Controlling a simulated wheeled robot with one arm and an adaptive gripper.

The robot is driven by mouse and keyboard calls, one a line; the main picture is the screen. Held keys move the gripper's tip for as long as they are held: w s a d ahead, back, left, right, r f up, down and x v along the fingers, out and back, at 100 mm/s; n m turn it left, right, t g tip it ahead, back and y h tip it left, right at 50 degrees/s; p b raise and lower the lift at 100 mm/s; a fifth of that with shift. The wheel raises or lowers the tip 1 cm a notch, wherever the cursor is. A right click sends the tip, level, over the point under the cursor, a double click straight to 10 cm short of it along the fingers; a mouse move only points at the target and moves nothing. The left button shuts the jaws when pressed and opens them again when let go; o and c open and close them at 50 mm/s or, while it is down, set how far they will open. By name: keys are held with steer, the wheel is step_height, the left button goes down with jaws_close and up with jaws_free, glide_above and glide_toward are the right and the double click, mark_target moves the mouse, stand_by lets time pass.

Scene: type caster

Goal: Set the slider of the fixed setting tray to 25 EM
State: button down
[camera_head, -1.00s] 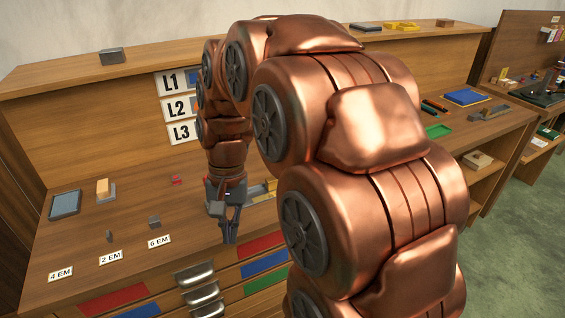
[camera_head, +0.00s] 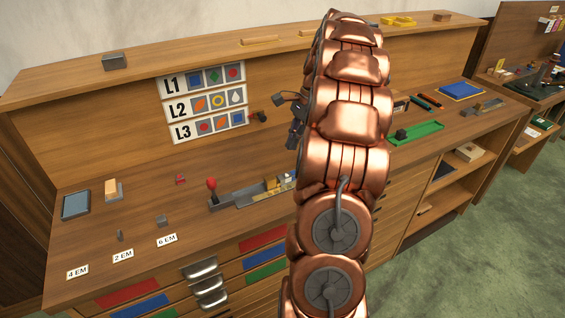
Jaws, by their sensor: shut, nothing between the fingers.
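The setting tray (camera_head: 240,200) appears to be the long grey tray fixed on the bench. A red knob (camera_head: 211,183) on a dark stem stands upright at its left end, and yellowish and pale pieces lie towards its right end. No scale marks or 25 EM value can be read at this size. My gripper (camera_head: 279,98) shows as dark parts at the left side of my copper arm, raised above and behind the tray, apart from the knob. It is shut and empty. My arm hides the bench just right of the tray.
Cards reading 4 EM (camera_head: 77,271), 2 EM (camera_head: 123,255) and 6 EM (camera_head: 167,239) lie at the bench's front left, with small grey blocks behind two. An L1–L3 picture board (camera_head: 185,108) is on the back panel. A green tray (camera_head: 428,131) lies right of my arm.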

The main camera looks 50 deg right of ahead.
mark_target(279, 178)
steer(key=shift+p+x, duration=1.45)
steer(key=shift+x, duration=3.55)
steer(key=shift+d, duration=0.1)
steer(key=shift+w+a+b, duration=0.15)
steer(key=shift+a+b, duration=0.15)
steer(key=shift+b, duration=0.05)
steer(key=shift+a, duration=0.15)
steer(key=shift+r, duration=0.1)
